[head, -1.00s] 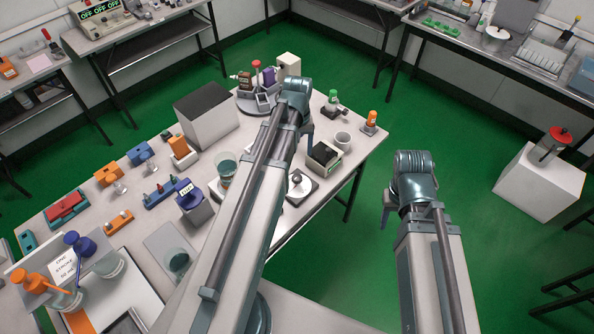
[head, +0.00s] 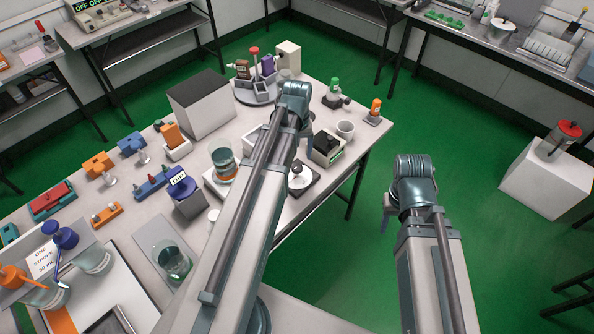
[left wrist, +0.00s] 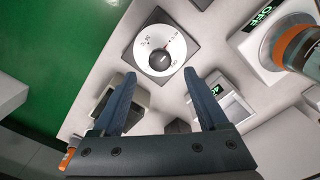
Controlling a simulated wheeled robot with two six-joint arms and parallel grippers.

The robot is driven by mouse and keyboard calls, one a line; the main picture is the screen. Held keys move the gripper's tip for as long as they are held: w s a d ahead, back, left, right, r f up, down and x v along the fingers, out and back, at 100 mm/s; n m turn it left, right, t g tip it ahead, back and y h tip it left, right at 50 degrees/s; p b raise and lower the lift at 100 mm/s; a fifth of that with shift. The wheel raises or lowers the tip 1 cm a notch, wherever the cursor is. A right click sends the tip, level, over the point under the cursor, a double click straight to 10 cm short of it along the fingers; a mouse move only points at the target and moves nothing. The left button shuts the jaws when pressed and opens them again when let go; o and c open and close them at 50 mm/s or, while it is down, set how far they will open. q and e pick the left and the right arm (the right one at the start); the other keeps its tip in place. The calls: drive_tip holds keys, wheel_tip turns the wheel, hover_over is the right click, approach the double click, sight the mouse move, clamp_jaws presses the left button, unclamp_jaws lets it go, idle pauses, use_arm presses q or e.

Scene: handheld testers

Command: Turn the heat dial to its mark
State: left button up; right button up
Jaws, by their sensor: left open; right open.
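The heat dial is a white disc with a dark centre on a dark square plate (head: 315,189). In the head view it sits on the table just right of my left arm, partly behind it. In the left wrist view the dial (left wrist: 147,38) is fully seen, with small markings and a reddish mark by its knob. My left gripper (left wrist: 159,75) is open and empty, its two fingers pointing toward the dial's plate without visible contact. In the head view my left gripper (head: 303,138) is mostly hidden by its arm. My right gripper (head: 386,212) is empty over the green floor.
A beaker with an orange band (head: 223,165) stands on a white base left of the arm.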

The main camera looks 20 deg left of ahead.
sight(297, 167)
use_arm(q)
wheel_tip(297, 167, down, 6)
drive_tip(key=b, duration=0.4)
drive_tip(key=shift+r+b, duration=0.1)
drive_tip(key=shift+b, duration=0.3)
clamp_jaws()
